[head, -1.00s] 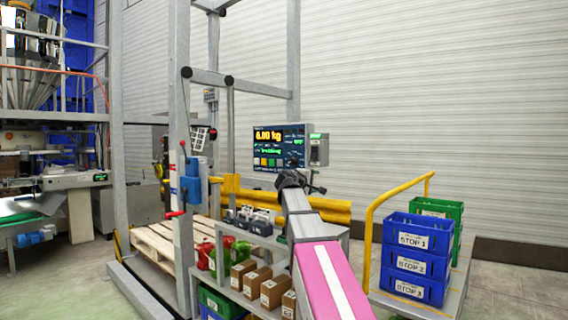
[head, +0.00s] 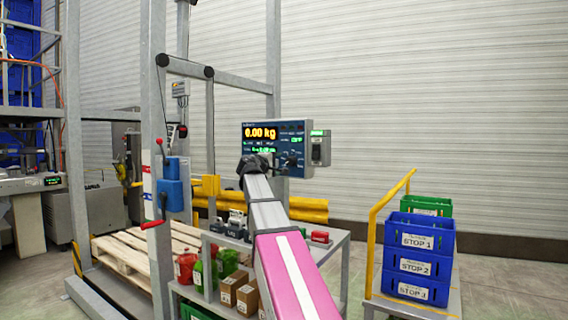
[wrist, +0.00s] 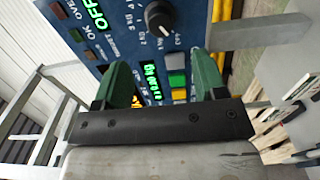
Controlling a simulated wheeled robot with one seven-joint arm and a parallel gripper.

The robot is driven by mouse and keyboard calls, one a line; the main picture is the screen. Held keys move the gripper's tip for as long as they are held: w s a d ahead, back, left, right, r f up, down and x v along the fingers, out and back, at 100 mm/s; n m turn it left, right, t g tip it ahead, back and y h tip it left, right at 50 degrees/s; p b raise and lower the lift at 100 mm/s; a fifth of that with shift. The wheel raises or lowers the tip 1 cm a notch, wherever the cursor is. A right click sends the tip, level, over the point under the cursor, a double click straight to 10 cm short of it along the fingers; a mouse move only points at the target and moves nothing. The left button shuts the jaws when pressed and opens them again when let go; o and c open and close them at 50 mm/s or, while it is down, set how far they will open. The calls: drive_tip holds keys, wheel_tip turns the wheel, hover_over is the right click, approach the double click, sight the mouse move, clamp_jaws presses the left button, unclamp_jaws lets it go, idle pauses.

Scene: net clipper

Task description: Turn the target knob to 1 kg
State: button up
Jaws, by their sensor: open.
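The blue control panel (head: 262,130) stands on the frame, with an orange display reading 0.00 kg in the head view. In the wrist view the panel (wrist: 245,35) appears turned on its side. Its black round target knob (wrist: 159,17) is near the top middle, with small weight labels around it. I cannot tell for sure which label its pale mark points to. My gripper (wrist: 163,78) is open, its two green fingers apart and empty. The knob appears beyond the fingertips, between their lines and not held. In the head view my gripper (head: 254,166) covers the panel's lower left part.
A small grey box (head: 319,150) is attached at the panel's right. Below is a shelf table (head: 335,243) with bottles and cartons. Blue crates (head: 417,264) stand on a cart with a yellow rail (head: 376,238) at right. A grey post (head: 156,100) stands at left.

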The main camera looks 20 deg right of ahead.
sight(288, 161)
drive_tip(key=x, duration=1)
drive_tip(key=shift+a, duration=0.1)
drive_tip(key=c, duration=0.9)
